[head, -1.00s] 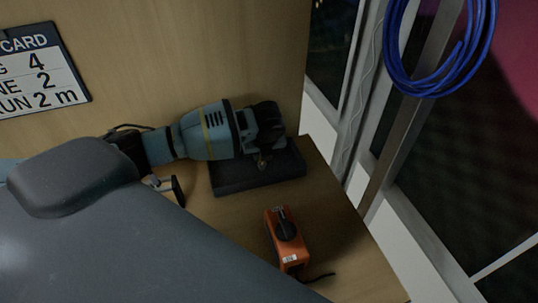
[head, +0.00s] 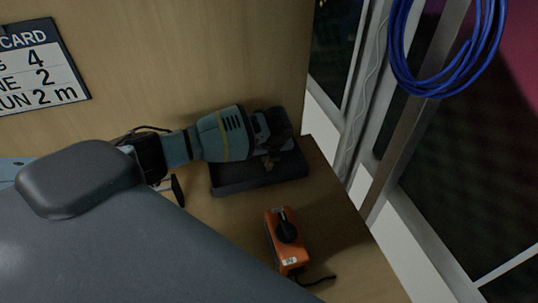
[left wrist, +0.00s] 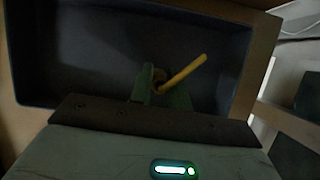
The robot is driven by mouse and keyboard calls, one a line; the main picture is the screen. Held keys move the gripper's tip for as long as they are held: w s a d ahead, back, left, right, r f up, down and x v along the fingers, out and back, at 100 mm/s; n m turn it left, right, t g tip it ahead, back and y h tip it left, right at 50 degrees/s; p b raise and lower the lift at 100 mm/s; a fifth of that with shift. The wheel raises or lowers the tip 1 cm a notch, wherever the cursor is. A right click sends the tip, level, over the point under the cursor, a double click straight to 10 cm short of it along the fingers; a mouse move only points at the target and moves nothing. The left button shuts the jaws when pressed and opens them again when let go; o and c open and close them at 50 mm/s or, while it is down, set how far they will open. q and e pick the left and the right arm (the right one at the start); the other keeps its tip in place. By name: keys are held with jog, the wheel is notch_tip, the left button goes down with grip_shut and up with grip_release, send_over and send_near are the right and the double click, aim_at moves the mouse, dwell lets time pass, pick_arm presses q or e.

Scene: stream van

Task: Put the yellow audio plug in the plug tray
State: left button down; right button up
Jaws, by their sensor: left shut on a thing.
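The yellow audio plug (left wrist: 184,72) shows in the left wrist view as a yellow stick, tilted up to the right. My left gripper (left wrist: 160,88) is shut on it, with greenish fingers around its lower end. The dark plug tray (left wrist: 90,50) lies beyond and beneath the fingers in that view; I cannot tell whether the plug touches it. In the head view, my left gripper (head: 270,158) is over the plug tray (head: 262,180), which sits at the back of the wooden surface. The plug is too small to make out there. My right gripper is not in view.
An orange box with a black knob (head: 284,240) and a short black cable stands in front of the tray. A wooden wall with a black-and-white card (head: 40,65) rises behind. A blue cable coil (head: 432,60) hangs at the right, beyond the surface's right edge.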

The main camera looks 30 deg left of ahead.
pick_arm(q)
jog(key=c, duration=1.7)
grip_release()
jog(key=shift+f, duration=0.15)
jog(key=shift+c, duration=0.2)
jog(key=o, duration=0.4)
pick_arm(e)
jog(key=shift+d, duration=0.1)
pick_arm(q)
jog(key=shift+d+r, duration=0.15)
jog(key=shift+r, duration=0.45)
jog(key=p+v, duration=0.1)
jog(key=v, duration=1)
jog(key=shift+s+p, duration=0.2)
jog(key=shift+p, duration=0.15)
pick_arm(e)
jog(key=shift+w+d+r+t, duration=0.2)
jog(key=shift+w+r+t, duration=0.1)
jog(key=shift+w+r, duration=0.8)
